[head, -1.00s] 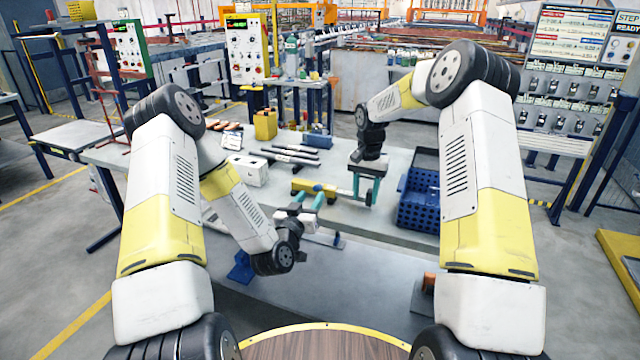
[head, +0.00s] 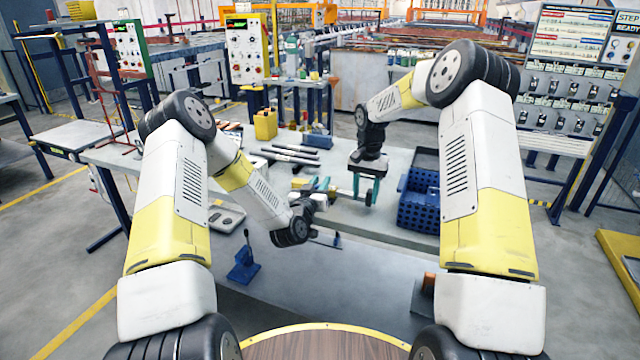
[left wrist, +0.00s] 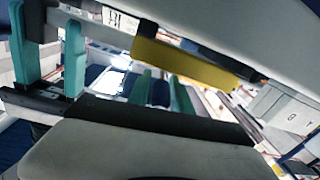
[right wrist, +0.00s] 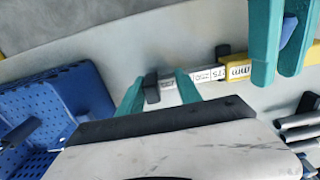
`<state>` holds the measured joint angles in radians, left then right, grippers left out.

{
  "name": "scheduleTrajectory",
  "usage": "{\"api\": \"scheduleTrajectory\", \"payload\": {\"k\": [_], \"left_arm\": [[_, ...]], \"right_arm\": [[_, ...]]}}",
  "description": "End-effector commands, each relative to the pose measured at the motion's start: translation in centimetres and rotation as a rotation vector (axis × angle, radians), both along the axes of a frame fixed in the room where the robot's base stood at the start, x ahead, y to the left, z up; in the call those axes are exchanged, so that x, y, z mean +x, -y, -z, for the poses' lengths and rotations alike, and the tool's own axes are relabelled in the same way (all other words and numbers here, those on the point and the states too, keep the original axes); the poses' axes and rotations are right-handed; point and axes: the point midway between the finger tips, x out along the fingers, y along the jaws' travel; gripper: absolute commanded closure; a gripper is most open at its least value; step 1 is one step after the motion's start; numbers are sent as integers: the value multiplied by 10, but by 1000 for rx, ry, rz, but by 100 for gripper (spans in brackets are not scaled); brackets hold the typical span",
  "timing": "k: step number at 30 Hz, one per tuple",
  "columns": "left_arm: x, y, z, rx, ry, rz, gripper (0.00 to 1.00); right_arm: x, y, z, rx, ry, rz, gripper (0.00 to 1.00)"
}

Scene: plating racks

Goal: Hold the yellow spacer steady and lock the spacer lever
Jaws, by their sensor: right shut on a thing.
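The yellow spacer (head: 299,183) lies on the grey workbench, partly hidden by my left gripper in the head view. In the right wrist view its yellow body (right wrist: 240,71) joins a pale bar with a printed scale (right wrist: 203,77) and a dark end block (right wrist: 151,88). My right gripper (right wrist: 160,90) is shut on the bar at that dark end. My left gripper (right wrist: 282,70) is at the yellow body, its teal fingers apart. A blue piece, seemingly the lever (right wrist: 289,29), shows between them; contact is unclear. The yellow body also shows in the left wrist view (left wrist: 180,64).
A blue perforated crate (head: 419,213) stands right of my right gripper. Dark bars (head: 290,155), a yellow canister (head: 265,124) and a blue box (head: 318,140) are behind. A blue stand (head: 243,265) is at the front left, near a grey tray (head: 227,217).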

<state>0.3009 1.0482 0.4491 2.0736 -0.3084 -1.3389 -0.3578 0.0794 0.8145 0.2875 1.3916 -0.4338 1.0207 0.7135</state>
Motion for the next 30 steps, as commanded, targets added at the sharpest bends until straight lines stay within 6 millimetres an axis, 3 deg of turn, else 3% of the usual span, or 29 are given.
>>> {"api": "scheduleTrajectory", "payload": {"k": [1, 3, 24, 25, 27, 28, 30], "left_arm": [[0, 0, 0, 0, 0, 0, 86], [0, 0, 0, 0, 0, 0, 100], [-2, -1, 3, -40, 110, -2, 100], [-2, -1, 3, -40, 110, -2, 79], [-2, -1, 3, -40, 110, -2, 65], [-2, -1, 3, -40, 110, -2, 59], [-2, -1, 3, -40, 110, -1, 59]], "right_arm": [[0, 0, 0, -1, 0, 0, 100], [0, 0, 0, -1, 0, 0, 100], [0, 0, 0, -1, -1, 1, 100], [0, 0, 0, -1, -1, 1, 100], [0, 0, 0, -1, -1, 1, 100], [0, 0, 0, -1, -1, 1, 100], [0, 0, 0, -1, -1, 0, 100]]}}
